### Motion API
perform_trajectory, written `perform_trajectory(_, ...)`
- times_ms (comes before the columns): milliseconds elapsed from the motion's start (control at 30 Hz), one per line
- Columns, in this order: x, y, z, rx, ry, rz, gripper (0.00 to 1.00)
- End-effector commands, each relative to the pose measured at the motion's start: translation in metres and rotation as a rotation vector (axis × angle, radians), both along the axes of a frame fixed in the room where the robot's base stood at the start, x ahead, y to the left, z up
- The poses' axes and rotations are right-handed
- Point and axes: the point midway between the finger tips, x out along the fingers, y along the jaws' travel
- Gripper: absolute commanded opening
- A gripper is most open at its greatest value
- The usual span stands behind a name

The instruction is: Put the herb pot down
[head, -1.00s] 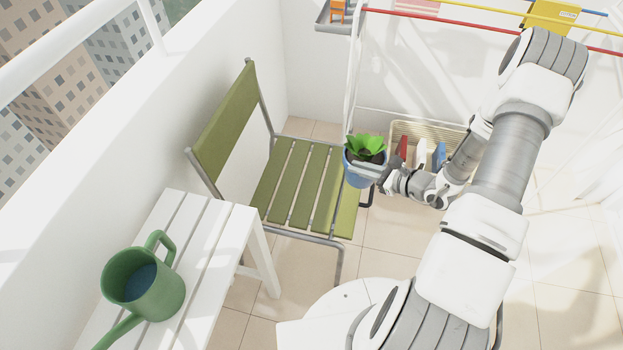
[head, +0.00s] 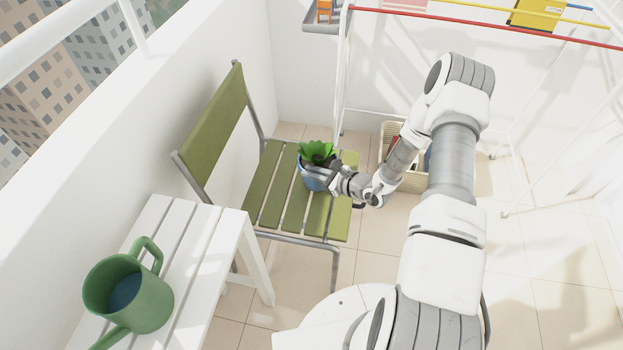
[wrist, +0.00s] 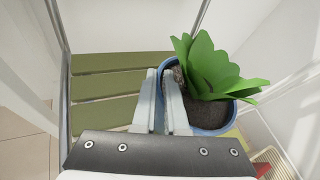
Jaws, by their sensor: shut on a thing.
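The herb pot is a blue pot (head: 313,181) with dark soil and bright green leaves. It also shows in the wrist view (wrist: 213,131), at the right of the fingers. My gripper (head: 329,176) is shut on the pot's rim; its fingers show in the wrist view (wrist: 170,85), with the pot wall at their tips. The pot is upright over the green slatted chair seat (head: 268,190), toward its right side. I cannot tell whether its base touches the slats.
A white slatted table (head: 199,238) with a green watering can (head: 130,293) stands at the front left. The chair's backrest (head: 213,125) is left of the pot. A basket (head: 388,135) and a drying rack (head: 343,75) are behind. Slats left of the pot are bare.

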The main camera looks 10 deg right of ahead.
Motion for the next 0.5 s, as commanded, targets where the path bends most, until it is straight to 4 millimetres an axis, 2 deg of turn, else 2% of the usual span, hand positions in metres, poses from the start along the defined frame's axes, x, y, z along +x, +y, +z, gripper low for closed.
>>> perform_trajectory(100,0.001,0.001,-0.020,0.001,-0.004,0.002,0.00)
perform_trajectory(167,0.001,0.000,-0.026,0.001,-0.005,0.001,0.00)
perform_trajectory(500,0.001,0.000,-0.028,0.000,-0.006,0.001,0.00)
